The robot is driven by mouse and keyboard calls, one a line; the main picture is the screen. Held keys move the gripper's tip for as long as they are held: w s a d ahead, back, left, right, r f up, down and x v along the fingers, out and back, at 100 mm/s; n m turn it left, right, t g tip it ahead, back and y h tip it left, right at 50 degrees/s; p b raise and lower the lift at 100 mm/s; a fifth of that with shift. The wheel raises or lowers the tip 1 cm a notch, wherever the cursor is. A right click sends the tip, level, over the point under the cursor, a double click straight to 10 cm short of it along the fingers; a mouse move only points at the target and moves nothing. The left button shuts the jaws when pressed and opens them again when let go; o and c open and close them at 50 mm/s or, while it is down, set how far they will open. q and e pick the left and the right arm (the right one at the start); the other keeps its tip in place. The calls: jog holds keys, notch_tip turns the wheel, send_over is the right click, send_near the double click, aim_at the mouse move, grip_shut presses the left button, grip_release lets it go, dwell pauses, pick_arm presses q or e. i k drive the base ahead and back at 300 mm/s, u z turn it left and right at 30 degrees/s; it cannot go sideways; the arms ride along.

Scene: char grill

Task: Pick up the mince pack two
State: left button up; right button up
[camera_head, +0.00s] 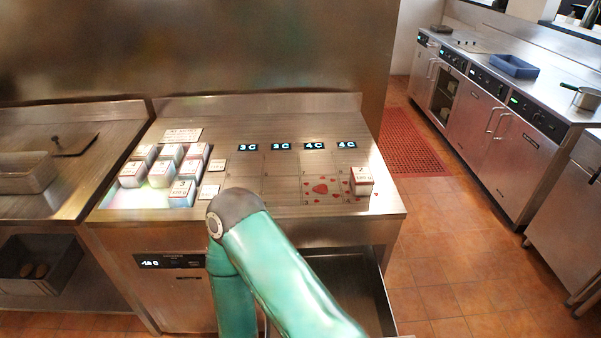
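Several small white packs with red print stand in a cluster on the left part of the steel counter (285,215). One pack (181,193) is at the front of the cluster, and another (132,174) is at its left side. The print is too small for me to tell which one is mince pack two. My green arm rises from below and bends in front of the counter, hiding part of its front. Neither of my grippers is in view.
Small displays (314,146) line the back of the counter. Red heart marks (320,188) lie left of the single pack. A drawer (372,290) stands open below the counter's right side. A blue tray (514,66) sits on the far right worktop. The counter's middle is clear.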

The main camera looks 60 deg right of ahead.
aim_at(362, 182)
jog(key=z, duration=0.45)
jog(key=i, duration=0.15)
jog(key=u, duration=1.3)
jog(key=k, duration=2.4)
jog(key=z, duration=0.95)
jog(key=i, duration=1)
jog(key=z, duration=0.1)
